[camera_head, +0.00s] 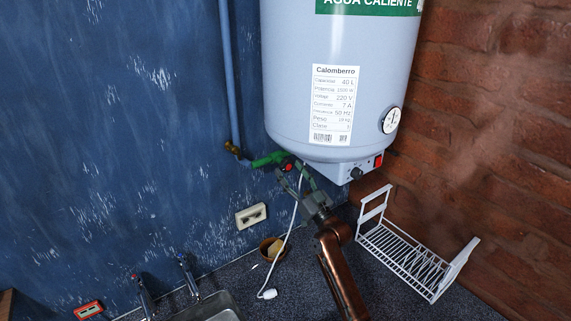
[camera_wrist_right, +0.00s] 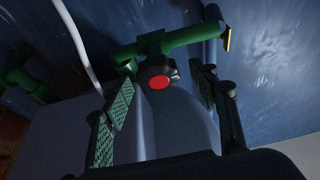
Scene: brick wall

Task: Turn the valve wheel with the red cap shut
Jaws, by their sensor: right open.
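The valve wheel with the red cap (camera_head: 287,167) sits on the green pipe (camera_head: 266,160) under the water heater (camera_head: 335,90). In the right wrist view the black wheel with its red cap (camera_wrist_right: 159,82) faces the camera, between my fingers in the picture. My right gripper (camera_head: 292,180) is open, its two fingers pointing up toward the wheel from below. The wrist view shows the fingers (camera_wrist_right: 160,95) spread on both sides of the wheel, with gaps; I cannot tell how deep the wheel lies between them. My left gripper is not in view.
A white cable (camera_head: 291,228) hangs close to the left of my right gripper. A white rack (camera_head: 405,258), a small pot (camera_head: 272,248) and a sink (camera_head: 210,308) are on the counter. A socket (camera_head: 251,216) is on the blue wall. The brick wall is at right.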

